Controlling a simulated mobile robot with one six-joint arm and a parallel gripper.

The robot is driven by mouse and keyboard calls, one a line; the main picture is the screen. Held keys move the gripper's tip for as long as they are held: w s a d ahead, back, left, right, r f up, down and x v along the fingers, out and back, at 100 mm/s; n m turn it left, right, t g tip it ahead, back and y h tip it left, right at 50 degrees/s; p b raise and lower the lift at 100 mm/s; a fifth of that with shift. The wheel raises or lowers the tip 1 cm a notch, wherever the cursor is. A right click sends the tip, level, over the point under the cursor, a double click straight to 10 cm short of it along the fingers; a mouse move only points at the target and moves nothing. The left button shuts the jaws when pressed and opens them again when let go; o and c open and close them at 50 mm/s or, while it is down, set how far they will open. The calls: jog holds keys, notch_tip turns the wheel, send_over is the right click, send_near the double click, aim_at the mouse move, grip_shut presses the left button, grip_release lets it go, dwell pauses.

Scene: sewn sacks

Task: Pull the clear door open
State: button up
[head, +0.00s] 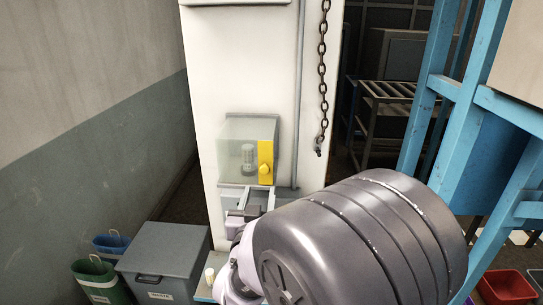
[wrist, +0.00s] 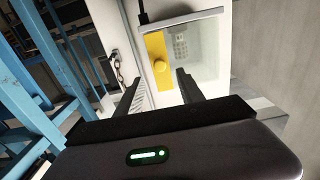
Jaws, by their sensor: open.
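The clear door (head: 236,150) is the front of a small see-through box on a white pillar, with a yellow strip and round yellow knob (head: 265,171) along its right edge. The door looks shut. In the wrist view the clear door (wrist: 205,50) is at the top, with its yellow knob (wrist: 159,66) just beyond the fingertips. My gripper (wrist: 158,84) is open and empty, its two fingers apart and pointing toward the yellow strip. In the head view my gripper (head: 247,198) is just below the box, partly hidden by my arm.
A chain (head: 322,80) hangs right of the box, beside a thin vertical pipe (head: 299,100). A blue steel frame (head: 422,100) stands at right. A grey lidded bin (head: 165,262) and a green bin (head: 97,280) stand at lower left.

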aim_at(264, 172)
jog(key=w+p, duration=0.1)
jog(key=w, duration=0.3)
jog(key=w+p, duration=0.1)
jog(key=w, duration=0.3)
jog(key=shift+w+d+r, duration=0.1)
jog(key=shift+w+d, duration=0.1)
jog(key=shift+w, duration=0.2)
grip_shut()
dwell(0.7)
